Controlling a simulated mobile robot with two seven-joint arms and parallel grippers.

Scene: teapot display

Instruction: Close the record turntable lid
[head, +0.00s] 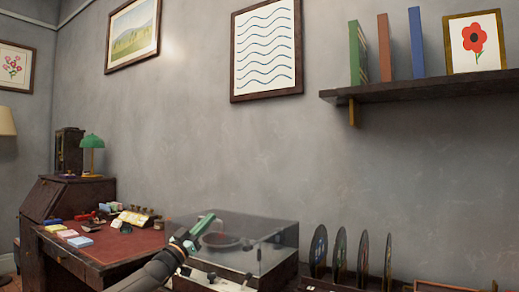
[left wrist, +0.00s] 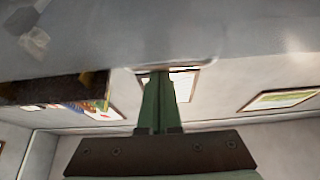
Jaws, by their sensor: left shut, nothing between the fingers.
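The record turntable has a clear smoky lid (head: 270,229) over its wooden base (head: 281,274), in the lower middle of the head view. The lid looks down over the base, flat or nearly so; I cannot tell if a small gap remains at the front. A dark record and platter show dimly through it. My left gripper (head: 204,222) is shut and empty, its green fingers at the lid's left front part. In the left wrist view the shut fingers (left wrist: 160,85) reach up to the edge of a grey translucent surface, probably the lid. Contact is unclear. My right gripper is not in view.
A desk (head: 112,248) with small items and a green lamp (head: 92,142) stands at left. Several records (head: 340,254) stand upright right of the turntable. A wall shelf (head: 420,89) with books and a flower picture hangs at upper right.

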